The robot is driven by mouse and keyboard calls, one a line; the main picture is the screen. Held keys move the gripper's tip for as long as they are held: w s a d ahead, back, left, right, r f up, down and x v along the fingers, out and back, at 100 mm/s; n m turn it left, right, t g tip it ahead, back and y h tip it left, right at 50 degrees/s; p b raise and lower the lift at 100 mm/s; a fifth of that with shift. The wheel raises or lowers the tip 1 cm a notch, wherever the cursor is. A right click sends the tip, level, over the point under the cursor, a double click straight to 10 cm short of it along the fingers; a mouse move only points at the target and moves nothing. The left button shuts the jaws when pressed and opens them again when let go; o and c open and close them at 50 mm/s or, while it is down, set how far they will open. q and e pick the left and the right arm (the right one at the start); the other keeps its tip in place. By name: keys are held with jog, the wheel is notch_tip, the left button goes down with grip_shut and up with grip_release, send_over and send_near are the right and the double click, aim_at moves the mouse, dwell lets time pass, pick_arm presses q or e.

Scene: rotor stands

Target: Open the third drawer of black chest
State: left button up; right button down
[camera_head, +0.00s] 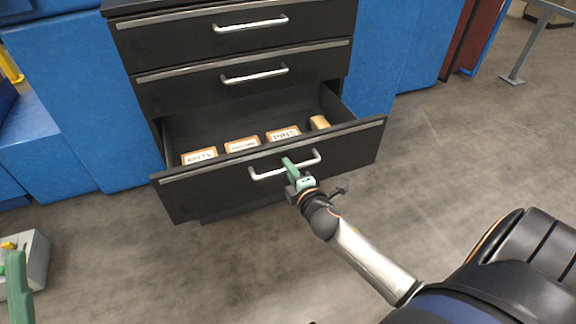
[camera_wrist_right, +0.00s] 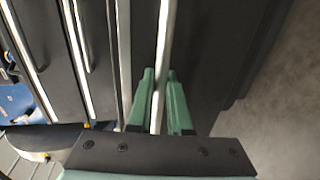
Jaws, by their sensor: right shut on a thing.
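The black chest (camera_head: 240,93) stands at the top middle of the head view. Its third drawer (camera_head: 345,144), the lowest one showing, is pulled out, and its inside is visible. The drawer's silver handle (camera_head: 268,174) runs along its front. My right gripper (camera_head: 289,165) is at that handle. In the right wrist view its green fingers (camera_wrist_right: 160,100) stand on both sides of a light bar, the handle (camera_wrist_right: 163,50), shut on it. A green finger of my left gripper (camera_head: 18,285) shows at the lower left of the head view, away from the chest.
Several labelled boxes (camera_head: 241,145) and a small tan block (camera_head: 319,122) lie in the open drawer. The two drawers above are closed. Blue panels (camera_head: 75,95) flank the chest. A grey bin (camera_head: 36,262) stands at the lower left.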

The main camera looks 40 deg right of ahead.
jog(key=c, duration=0.8)
grip_release()
jog(key=shift+c, duration=0.2)
jog(key=p+v, duration=0.2)
jog(key=v, duration=1)
jog(key=shift+s, duration=0.3)
jog(key=shift+a, duration=0.1)
